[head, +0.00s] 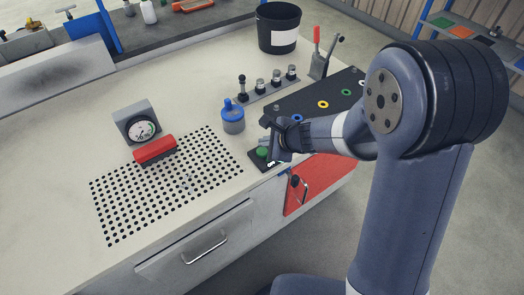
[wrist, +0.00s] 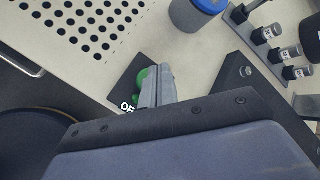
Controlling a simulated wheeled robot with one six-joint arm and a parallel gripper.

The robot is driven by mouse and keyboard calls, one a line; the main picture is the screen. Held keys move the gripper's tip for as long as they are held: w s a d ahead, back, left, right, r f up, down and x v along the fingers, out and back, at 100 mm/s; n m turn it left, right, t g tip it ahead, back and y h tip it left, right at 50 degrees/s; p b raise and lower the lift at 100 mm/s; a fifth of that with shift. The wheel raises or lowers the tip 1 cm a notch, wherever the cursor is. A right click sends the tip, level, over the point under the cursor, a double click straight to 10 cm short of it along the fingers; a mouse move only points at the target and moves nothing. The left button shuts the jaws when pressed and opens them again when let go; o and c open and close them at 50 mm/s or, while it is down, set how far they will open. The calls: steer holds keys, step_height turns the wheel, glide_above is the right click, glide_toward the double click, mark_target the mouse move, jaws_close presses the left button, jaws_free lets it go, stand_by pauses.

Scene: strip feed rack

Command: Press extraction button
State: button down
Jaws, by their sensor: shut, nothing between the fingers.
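A green button (head: 262,152) sits on a small black plate (head: 255,162) at the front edge of the bench. The plate has white lettering, partly hidden, beginning "OF" in the wrist view. My gripper (head: 272,146) is shut and empty, with its fingertips right at the button. In the wrist view the grey fingers (wrist: 155,86) cover the right part of the green button (wrist: 142,80). I cannot tell whether the fingertips touch it or whether it is pressed in.
A dark panel with coloured rings (head: 323,104) lies just behind my gripper. A blue-lidded jar (head: 232,119), a dial gauge (head: 139,125), a red block (head: 155,149) and a perforated plate area (head: 165,190) are to the left. A red door (head: 315,187) is below.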

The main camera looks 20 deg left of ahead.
mark_target(265, 153)
step_height(265, 153, up, 6)
steer(key=p, duration=0.4)
steer(key=shift+f, duration=0.2)
